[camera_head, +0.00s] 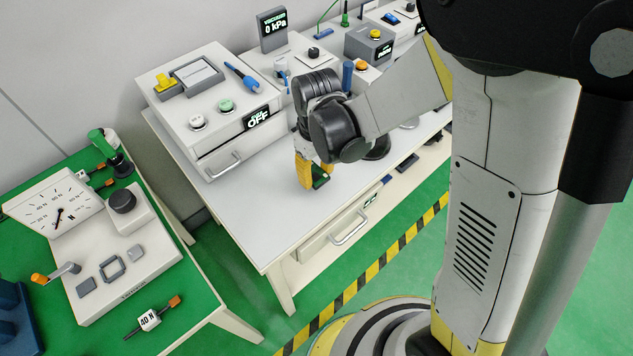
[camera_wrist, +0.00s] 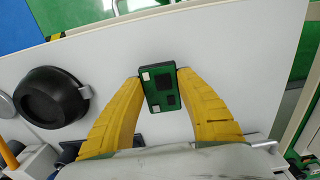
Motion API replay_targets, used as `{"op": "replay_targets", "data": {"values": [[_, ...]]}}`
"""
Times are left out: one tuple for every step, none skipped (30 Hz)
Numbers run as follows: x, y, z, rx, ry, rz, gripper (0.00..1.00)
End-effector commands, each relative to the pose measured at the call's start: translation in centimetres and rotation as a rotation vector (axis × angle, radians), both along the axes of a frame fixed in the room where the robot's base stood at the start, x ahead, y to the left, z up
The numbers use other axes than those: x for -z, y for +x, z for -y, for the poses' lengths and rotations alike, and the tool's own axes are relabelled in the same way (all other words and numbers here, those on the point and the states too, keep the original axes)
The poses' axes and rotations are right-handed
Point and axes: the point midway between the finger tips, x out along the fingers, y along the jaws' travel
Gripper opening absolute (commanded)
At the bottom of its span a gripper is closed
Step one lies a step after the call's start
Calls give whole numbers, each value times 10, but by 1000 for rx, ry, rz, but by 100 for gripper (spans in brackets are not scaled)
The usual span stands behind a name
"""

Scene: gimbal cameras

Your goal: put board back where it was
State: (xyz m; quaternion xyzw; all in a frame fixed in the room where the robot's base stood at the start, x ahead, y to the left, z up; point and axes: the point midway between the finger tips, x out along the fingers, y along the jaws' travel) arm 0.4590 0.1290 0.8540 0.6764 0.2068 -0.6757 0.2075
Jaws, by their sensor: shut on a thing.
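The board (camera_wrist: 161,90) is a small green circuit board with dark and pale chips. In the wrist view it sits between the two yellow fingers of my gripper (camera_wrist: 161,78), which touch it on both sides. In the head view my gripper (camera_head: 312,182) points down over the white table (camera_head: 235,205), with part of the green board (camera_head: 321,180) showing at its tips. I cannot tell whether the board touches the table top.
A round black dish (camera_wrist: 52,97) stands beside my gripper. A white box unit (camera_head: 215,105) with an OFF display stands at the table's back left. The table's front left is clear. A green bench (camera_head: 205,320) with a force gauge (camera_head: 60,212) is at left.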

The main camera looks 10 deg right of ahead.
Motion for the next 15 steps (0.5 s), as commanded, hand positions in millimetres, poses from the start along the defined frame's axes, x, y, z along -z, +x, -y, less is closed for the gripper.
{"op": "replay_targets", "data": {"values": [[12,0,0,0,0,0,5],[17,0,0,0,0,0,5],[24,1,0,0,0,0,5],[28,1,0,0,0,0,5],[31,0,0,0,0,0,5],[33,0,0,0,0,0,5],[33,0,0,0,0,0,5],[32,0,0,0,0,0,5],[31,0,0,0,0,0,5],[31,0,0,0,0,0,5],[31,0,0,0,0,0,5],[31,0,1,0,0,0,5],[31,0,1,0,0,0,5],[32,0,1,0,0,0,5],[34,0,1,0,0,0,5]]}}
